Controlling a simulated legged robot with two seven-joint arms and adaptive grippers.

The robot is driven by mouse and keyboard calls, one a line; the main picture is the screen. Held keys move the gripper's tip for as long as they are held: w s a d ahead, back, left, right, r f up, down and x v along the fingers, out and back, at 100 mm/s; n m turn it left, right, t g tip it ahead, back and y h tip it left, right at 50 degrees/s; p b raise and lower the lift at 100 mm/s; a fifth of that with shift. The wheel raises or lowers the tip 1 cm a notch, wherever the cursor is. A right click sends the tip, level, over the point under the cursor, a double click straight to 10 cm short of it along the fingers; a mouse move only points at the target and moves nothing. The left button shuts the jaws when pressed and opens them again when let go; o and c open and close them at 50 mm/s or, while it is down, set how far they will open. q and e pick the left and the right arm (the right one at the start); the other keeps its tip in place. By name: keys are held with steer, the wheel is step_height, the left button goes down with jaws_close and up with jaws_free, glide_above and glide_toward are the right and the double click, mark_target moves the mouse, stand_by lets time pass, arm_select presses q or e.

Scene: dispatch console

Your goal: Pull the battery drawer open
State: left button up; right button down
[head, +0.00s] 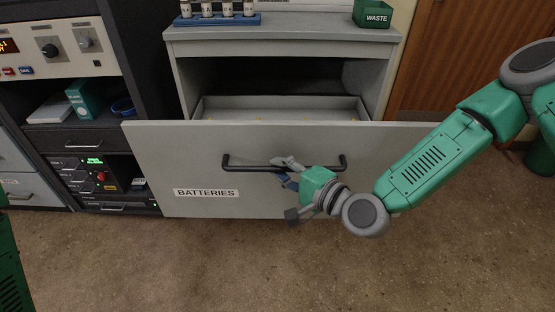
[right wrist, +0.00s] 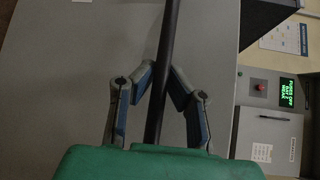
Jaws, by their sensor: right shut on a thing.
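The battery drawer (head: 160,160) is a wide grey front with a BATTERIES label (head: 206,193). It stands out from the grey cabinet, and part of its inner tray (head: 285,103) shows behind the front. A dark bar handle (head: 250,162) runs across the front. My right gripper (head: 288,172) is at the right half of the handle, shut on it. In the right wrist view the fingers (right wrist: 163,90) close on both sides of the dark bar (right wrist: 168,45). My left gripper is not in view.
On the cabinet top are a blue rack (head: 217,20) with several white bottles and a green WASTE bin (head: 372,14). A dark console rack (head: 75,130) with knobs and small boxes stands to the left. The floor (head: 270,265) in front is clear.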

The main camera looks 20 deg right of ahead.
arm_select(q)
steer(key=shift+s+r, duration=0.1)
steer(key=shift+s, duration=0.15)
arm_select(e)
steer(key=shift+s+f, duration=0.3)
steer(key=shift+s, duration=0.6)
steer(key=c, duration=1.6)
jaws_free()
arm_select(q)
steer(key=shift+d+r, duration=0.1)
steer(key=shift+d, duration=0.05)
arm_select(e)
steer(key=shift+o, duration=0.2)
steer(key=shift+d+r, duration=0.1)
steer(key=f+v, duration=0.1)
steer(key=v, duration=0.6)
steer(key=shift+d+r, duration=0.2)
steer(key=shift+r, duration=0.25)
steer(key=shift+s+a, duration=0.1)
steer(key=shift+s, duration=0.05)
